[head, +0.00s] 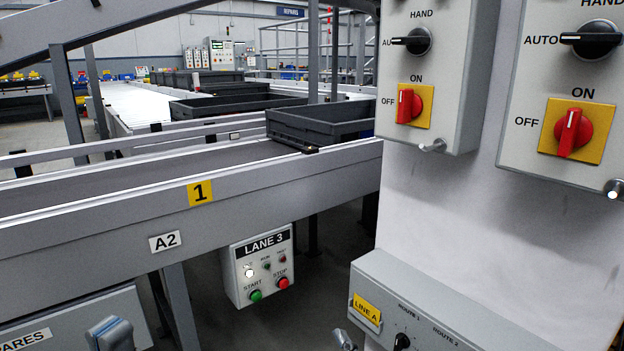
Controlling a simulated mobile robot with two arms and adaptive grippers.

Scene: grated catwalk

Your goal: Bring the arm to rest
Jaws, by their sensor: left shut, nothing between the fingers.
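The rest of the left arm is out of the frame. My right gripper is not in view.
A grey panel with rotary switches (411,104) stands close on the right, beside a second switch box (575,128). A LINE A box (440,310) juts out below. A conveyor (200,215) crosses the left, with a crate (318,125) on it and a LANE 3 button box (262,268) beneath.

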